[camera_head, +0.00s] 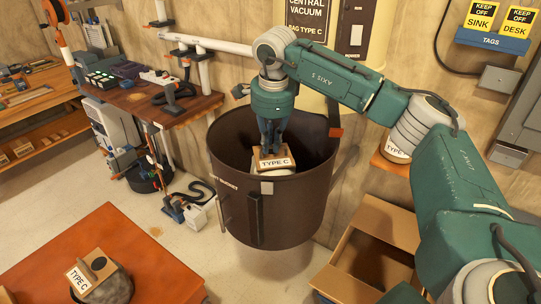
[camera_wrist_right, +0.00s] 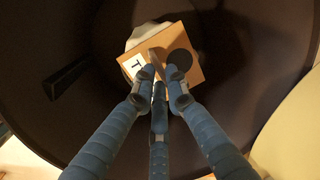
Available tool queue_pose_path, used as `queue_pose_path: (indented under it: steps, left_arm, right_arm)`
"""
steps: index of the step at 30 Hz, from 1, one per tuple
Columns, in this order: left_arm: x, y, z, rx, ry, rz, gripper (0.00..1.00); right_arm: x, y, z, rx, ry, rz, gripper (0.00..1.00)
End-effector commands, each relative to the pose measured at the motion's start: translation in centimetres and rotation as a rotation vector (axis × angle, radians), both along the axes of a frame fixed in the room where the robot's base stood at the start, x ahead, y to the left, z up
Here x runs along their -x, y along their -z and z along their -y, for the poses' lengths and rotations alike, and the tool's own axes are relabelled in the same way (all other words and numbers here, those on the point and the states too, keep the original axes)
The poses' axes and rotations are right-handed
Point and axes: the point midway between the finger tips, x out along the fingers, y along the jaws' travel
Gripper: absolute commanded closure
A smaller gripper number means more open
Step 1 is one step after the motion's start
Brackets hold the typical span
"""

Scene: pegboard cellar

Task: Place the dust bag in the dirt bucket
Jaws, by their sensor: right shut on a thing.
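The dirt bucket (camera_head: 285,205) is a large dark brown tub in the middle of the head view, with a label on its side. The dust bag (camera_head: 275,163) has a brown collar with a "TYPE C" label and a pale body. My right gripper (camera_head: 270,146) reaches down into the bucket's mouth and is shut on the bag's collar. In the right wrist view the fingers (camera_wrist_right: 160,88) meet at the collar (camera_wrist_right: 188,52), with the pale bag partly hidden beneath it. The dark bucket wall (camera_wrist_right: 60,40) surrounds it. My left gripper is not in view.
Another "TYPE C" bag (camera_head: 100,275) sits on the orange table (camera_head: 150,255) at front left. An open cardboard box (camera_head: 370,255) stands right of the bucket. A workbench (camera_head: 140,100) with tools is at back left. A white pipe (camera_head: 210,43) runs behind.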

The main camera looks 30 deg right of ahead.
Motion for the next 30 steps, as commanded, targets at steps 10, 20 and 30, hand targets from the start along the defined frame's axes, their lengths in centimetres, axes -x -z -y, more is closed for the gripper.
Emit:
queue_pose_path:
  steps: [10, 20, 30]
  left_arm:
    - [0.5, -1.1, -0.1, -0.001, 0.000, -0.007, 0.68]
    - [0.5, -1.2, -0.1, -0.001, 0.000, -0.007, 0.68]
    - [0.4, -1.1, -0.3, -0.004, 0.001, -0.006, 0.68]
  right_arm:
    - [0.0, 4.0, 0.0, 0.000, 0.001, -0.001, 1.00]
    - [-0.1, 5.1, 0.0, 0.000, 0.001, 0.002, 1.00]
    - [0.0, 5.3, 0.0, -0.001, 0.000, 0.001, 0.69]
